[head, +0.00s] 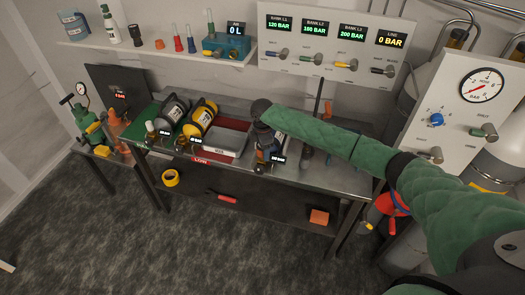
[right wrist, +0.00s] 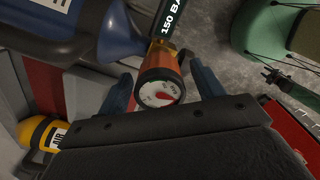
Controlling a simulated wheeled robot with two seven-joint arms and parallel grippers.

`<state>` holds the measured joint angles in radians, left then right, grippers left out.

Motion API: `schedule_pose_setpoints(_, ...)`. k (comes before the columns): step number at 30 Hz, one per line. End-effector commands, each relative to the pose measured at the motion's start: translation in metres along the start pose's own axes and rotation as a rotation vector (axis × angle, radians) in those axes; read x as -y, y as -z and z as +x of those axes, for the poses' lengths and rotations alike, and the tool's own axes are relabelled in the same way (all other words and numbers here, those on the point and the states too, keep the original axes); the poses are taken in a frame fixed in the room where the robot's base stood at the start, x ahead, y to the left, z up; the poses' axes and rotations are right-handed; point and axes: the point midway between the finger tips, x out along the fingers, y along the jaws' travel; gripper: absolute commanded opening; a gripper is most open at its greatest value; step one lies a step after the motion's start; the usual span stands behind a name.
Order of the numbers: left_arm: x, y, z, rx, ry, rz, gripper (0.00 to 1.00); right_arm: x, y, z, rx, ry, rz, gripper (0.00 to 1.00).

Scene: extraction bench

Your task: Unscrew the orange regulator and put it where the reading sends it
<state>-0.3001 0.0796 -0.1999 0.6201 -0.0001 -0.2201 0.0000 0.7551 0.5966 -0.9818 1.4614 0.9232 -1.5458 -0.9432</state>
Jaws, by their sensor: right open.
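The orange regulator (right wrist: 160,82) sits on the neck of a blue cylinder (right wrist: 112,40) in the right wrist view, its round gauge with a red needle facing the camera. A black label beside it reads "150 BA", the rest cut off. My right gripper (right wrist: 164,88) is open, with one finger on each side of the regulator and gaps showing. In the head view my right gripper (head: 268,140) is low over the bench's right half and hides most of the blue cylinder and regulator. My left gripper is not in view.
The wall panel (head: 330,80) shows bank pressures and LINE 0 BAR.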

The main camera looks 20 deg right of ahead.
Motion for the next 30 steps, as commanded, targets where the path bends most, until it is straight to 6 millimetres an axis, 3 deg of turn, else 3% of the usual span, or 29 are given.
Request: schedule_pose_setpoints(30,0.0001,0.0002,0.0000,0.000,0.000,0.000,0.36,0.0004,0.0008,0.0006,-0.001,0.001,1.134,0.67)
